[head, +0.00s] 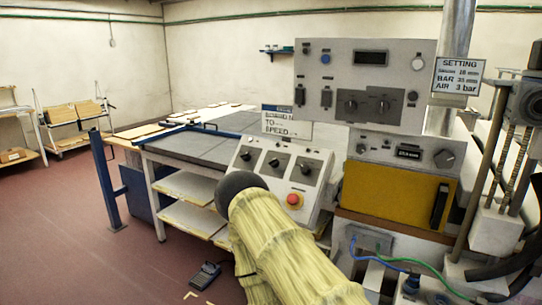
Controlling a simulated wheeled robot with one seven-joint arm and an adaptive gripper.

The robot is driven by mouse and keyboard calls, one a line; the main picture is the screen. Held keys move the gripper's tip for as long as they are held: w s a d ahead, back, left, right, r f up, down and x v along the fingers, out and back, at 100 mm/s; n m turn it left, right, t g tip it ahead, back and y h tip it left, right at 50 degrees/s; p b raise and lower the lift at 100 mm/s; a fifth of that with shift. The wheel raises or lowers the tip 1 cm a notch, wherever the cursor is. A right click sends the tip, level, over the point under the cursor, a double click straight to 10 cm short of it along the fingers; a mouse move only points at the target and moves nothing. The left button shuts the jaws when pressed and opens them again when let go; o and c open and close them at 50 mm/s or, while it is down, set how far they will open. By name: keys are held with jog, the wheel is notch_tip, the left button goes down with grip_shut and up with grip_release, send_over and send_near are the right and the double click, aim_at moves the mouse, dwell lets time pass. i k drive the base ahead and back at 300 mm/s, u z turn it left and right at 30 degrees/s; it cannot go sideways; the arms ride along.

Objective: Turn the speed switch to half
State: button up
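A sloped light-grey control box (312,207) stands near the middle, with a row of three dark rotary switches: left (246,156), middle (273,162) and right (305,168). Their labels are too small to read, so I cannot tell which is the speed switch or how each is set. A red button (293,199) sits below them. A sign (287,123) behind the box includes the word "SPEED". My arm, in a pale yellow sleeve with a dark rounded end, reaches up from the bottom and covers the box's lower left. My gripper's fingers do not show.
A grey upright panel (333,58) with more knobs stands behind the box. A yellow-fronted unit (394,196) is to the right, with hoses and cables below. A long worktable (200,147) extends left. A dark handheld device (205,275) lies on the floor.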

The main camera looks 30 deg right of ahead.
aim_at(246, 157)
jog(key=z, duration=0.75)
jog(key=i, duration=0.3)
jog(key=z, duration=0.05)
